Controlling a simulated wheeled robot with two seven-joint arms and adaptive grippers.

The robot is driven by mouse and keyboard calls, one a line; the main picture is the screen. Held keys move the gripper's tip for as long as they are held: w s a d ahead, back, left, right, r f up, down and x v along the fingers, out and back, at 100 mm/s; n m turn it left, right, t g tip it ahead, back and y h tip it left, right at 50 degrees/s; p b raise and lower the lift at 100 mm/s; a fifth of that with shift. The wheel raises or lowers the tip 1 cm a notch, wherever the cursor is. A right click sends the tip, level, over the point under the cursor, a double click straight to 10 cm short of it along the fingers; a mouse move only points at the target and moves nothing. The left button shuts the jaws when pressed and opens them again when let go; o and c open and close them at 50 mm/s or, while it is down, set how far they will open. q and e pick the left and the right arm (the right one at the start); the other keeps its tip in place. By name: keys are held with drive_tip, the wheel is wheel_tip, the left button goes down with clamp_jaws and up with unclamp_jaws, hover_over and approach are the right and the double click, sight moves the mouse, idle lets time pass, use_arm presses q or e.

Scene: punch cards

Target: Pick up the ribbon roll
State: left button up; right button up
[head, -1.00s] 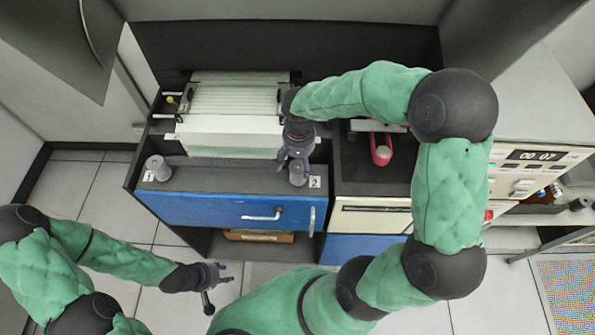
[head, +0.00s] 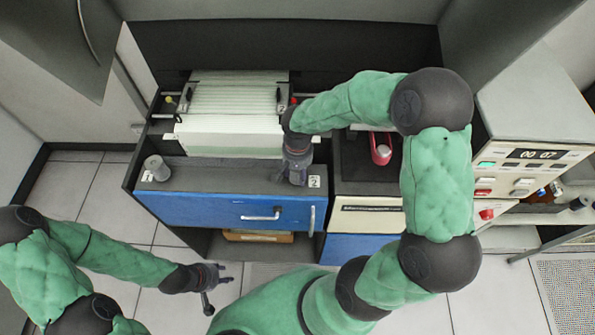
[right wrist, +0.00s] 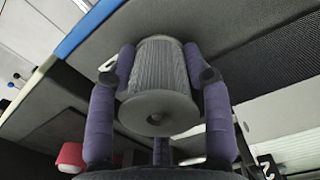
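A grey ribbed ribbon roll (right wrist: 160,80) stands between the fingers of my right gripper (right wrist: 160,65) in the right wrist view, its round end with a small central hole facing the camera. The fingers lie along both sides of the roll with no clear gap; whether they press on it I cannot tell. In the head view the right gripper (head: 293,178) is low over the ledge beside the label 2 and hides that roll. Another grey roll (head: 157,168) stands upright by the label 1. My left gripper (head: 211,283) is open and empty, low over the floor at left.
The ledge (head: 220,178) between the two rolls is clear. Behind it is a card tray (head: 235,100) full of pale cards. A red and white object (head: 381,150) lies in the dark recess to the right. A blue drawer (head: 220,209) is below.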

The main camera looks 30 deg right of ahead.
drive_tip(key=shift+r, duration=0.15)
wheel_tip(320, 180, up, 10)
drive_tip(key=shift+f+p, duration=0.1)
drive_tip(key=shift+p, duration=0.45)
idle(0.5)
drive_tip(key=shift+r+p, duration=2.15)
drive_tip(key=shift+r, duration=0.85)
drive_tip(key=shift+f, duration=0.1)
